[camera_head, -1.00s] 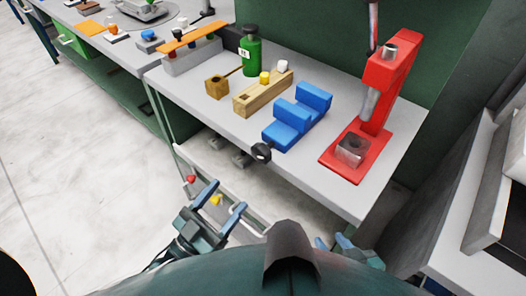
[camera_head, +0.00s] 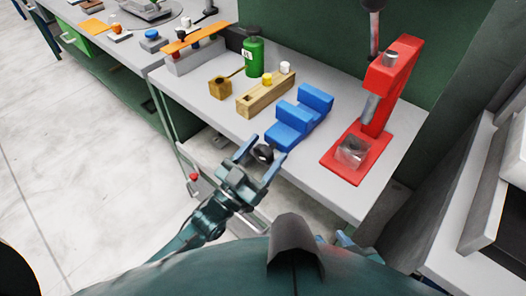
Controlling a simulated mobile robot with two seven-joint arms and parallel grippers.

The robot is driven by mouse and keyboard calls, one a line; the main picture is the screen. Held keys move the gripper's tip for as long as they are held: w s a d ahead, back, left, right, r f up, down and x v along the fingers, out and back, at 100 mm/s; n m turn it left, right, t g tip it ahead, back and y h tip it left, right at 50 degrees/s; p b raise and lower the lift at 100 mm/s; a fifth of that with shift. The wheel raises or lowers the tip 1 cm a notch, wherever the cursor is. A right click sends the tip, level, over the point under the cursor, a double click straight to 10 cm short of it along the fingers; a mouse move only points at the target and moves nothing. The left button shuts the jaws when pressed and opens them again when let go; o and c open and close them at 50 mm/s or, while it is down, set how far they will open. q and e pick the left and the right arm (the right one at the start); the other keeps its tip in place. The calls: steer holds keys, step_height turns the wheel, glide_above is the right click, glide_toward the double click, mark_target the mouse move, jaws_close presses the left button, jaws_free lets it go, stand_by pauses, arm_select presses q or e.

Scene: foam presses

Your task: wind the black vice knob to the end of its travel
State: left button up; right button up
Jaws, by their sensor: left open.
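The black vice knob (camera_head: 262,153) sticks out from the near end of the blue vice (camera_head: 290,134) at the table's front edge. The vice has two blue jaws with a gap between them. My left gripper (camera_head: 260,159) is open, with its two blue fingers on either side of the knob in the picture. I cannot tell whether either finger touches it. Only a small part of my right gripper (camera_head: 344,240) shows at the bottom, behind my own body, and its fingers are hidden.
A red press (camera_head: 376,115) stands right of the vice. The grey tabletop (camera_head: 310,172) is clear in front of the press.

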arm_select(q)
steer(key=shift+c, duration=0.2)
steer(key=c, duration=0.9)
steer(key=m+h, duration=0.1)
steer(key=m, duration=0.1)
steer(key=m+g, duration=0.1)
steer(key=m, duration=0.1)
steer(key=shift+g+h, duration=0.3)
steer(key=shift+h, duration=0.1)
steer(key=shift+c, duration=0.2)
steer(key=o, duration=1)
